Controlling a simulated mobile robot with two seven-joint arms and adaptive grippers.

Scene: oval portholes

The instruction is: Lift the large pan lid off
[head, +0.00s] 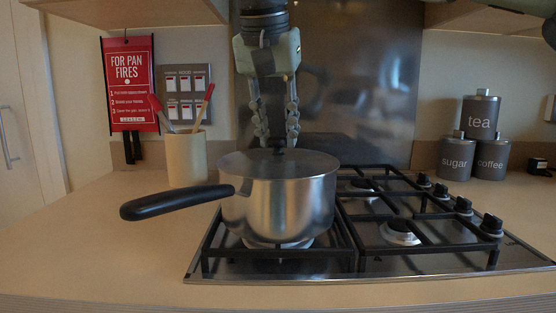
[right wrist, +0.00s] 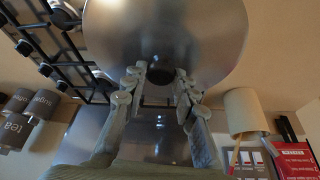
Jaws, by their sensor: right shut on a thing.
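The large pan lid (head: 250,165) is a grey metal disc with a dark knob, and lies level across the top of the steel pan (head: 285,210). I cannot tell whether there is a gap between lid and rim. The pan stands on the left front burner, its black handle pointing left. My right gripper (head: 278,140) comes down from above, shut on the lid's knob. In the right wrist view the fingers are on either side of the dark knob (right wrist: 161,75), with the lid (right wrist: 190,30) beyond. My left gripper is not in view.
A utensil pot (head: 186,160) stands left of the pan, below a red fire sign (head: 128,85). Tea, sugar and coffee canisters (head: 481,118) stand at the back right. The other burners (head: 400,232) are empty. The counter at front left is clear.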

